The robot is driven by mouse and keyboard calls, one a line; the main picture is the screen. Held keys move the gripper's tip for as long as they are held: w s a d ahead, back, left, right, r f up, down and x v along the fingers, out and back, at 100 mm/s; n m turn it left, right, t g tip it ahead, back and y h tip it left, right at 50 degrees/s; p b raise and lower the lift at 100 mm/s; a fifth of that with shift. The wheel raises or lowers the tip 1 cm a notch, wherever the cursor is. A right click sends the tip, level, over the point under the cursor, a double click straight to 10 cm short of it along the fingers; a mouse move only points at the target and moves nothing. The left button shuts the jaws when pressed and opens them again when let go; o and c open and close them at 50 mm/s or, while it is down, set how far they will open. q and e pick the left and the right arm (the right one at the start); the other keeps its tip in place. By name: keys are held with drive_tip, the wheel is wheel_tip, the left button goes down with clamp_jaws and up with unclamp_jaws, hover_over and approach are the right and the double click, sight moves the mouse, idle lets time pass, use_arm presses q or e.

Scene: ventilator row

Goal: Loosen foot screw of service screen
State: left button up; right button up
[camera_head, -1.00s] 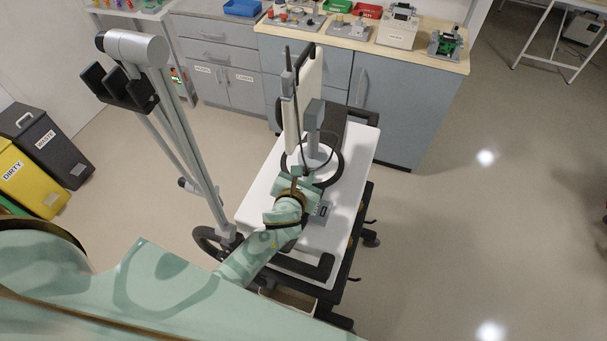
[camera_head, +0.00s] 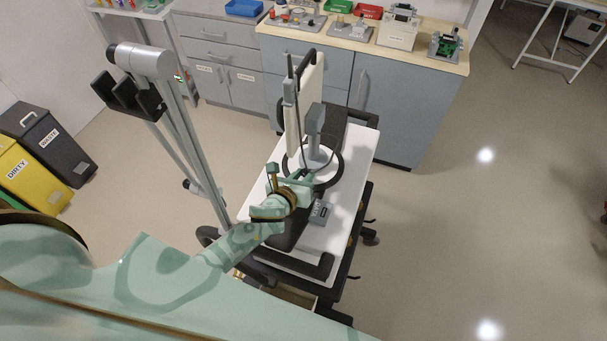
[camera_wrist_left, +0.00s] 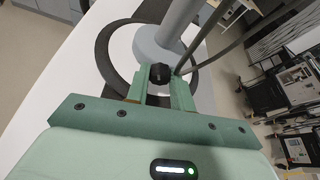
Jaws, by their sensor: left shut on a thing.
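The service screen (camera_head: 312,92) stands edge-on on a grey post with a round grey foot (camera_wrist_left: 160,45), on the white top of a trolley. A small black ridged knob, the foot screw (camera_wrist_left: 160,73), sticks out at the foot's near side. My left gripper (camera_wrist_left: 159,88) is shut on this screw, one green finger on each side of it. In the head view my left gripper (camera_head: 302,174) is at the near side of the foot and hides the screw. My right gripper is in neither view.
A black ring (camera_head: 341,170) surrounds the foot. Cables hang beside the post. A grey pole arm (camera_head: 180,110) with a black bracket rises left of the trolley (camera_head: 345,205). A bench with blue doors (camera_head: 395,100) stands behind. Floor on the right is clear.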

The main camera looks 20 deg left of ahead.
use_arm(q)
drive_tip(key=shift+n, duration=0.4)
drive_tip(key=shift+h, duration=0.3)
drive_tip(key=o, duration=1)
drive_tip(key=p+v, duration=0.1)
drive_tip(key=v, duration=1.5)
drive_tip(key=shift+s, duration=0.2)
drive_tip(key=shift+f, duration=0.1)
